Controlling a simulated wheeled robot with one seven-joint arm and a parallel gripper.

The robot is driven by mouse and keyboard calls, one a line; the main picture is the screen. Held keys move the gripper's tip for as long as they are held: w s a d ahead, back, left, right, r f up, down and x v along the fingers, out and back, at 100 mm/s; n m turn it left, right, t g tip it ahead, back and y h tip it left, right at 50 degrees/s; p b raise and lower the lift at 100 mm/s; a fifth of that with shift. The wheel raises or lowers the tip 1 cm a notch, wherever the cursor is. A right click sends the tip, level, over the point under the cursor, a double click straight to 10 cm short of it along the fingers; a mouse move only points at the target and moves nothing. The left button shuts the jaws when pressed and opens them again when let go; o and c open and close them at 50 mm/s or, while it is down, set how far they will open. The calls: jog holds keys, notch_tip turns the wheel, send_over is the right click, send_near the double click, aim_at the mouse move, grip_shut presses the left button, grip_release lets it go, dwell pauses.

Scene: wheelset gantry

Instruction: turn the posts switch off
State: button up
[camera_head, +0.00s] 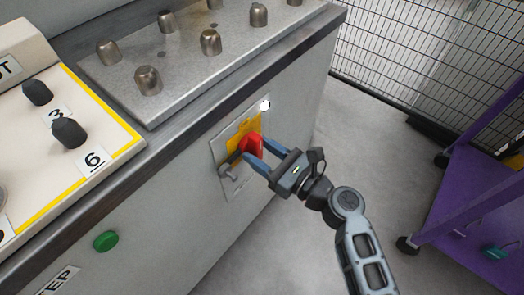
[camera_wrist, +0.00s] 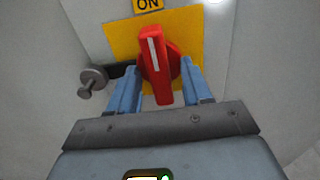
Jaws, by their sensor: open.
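The posts switch is a red rotary knob (camera_head: 252,146) on a yellow plate on the grey cabinet's side. In the wrist view the red knob (camera_wrist: 157,62) stands upright, its white line pointing up to the label "ON" (camera_wrist: 148,5). My gripper (camera_head: 257,155) is at the switch with its blue fingers apart. In the wrist view the fingers of my gripper (camera_wrist: 162,88) lie on either side of the knob's lower part, with small gaps visible. I cannot tell whether either finger touches it.
A metal peg (camera_wrist: 92,80) sticks out left of the switch. A white lamp (camera_head: 265,105) glows above it. A green button (camera_head: 106,241) is on the cabinet at lower left. A purple cart (camera_head: 470,200) stands at right, with open floor between.

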jog(key=shift+c, duration=0.5)
grip_shut()
jog(key=n+b, duration=0.3)
jog(key=n, duration=0.1)
jog(key=shift+n, duration=0.3)
jog(key=n+b, duration=0.3)
jog(key=n, duration=0.1)
jog(key=shift+n, duration=0.3)
jog(key=n+b, duration=0.3)
jog(key=n, duration=0.1)
jog(key=shift+n, duration=0.3)
jog(key=shift+a+r+n+b, duration=0.1)
jog(key=shift+r+n+b, duration=0.05)
jog(key=shift+n+b, duration=1.7)
jog(key=shift+n, duration=0.45)
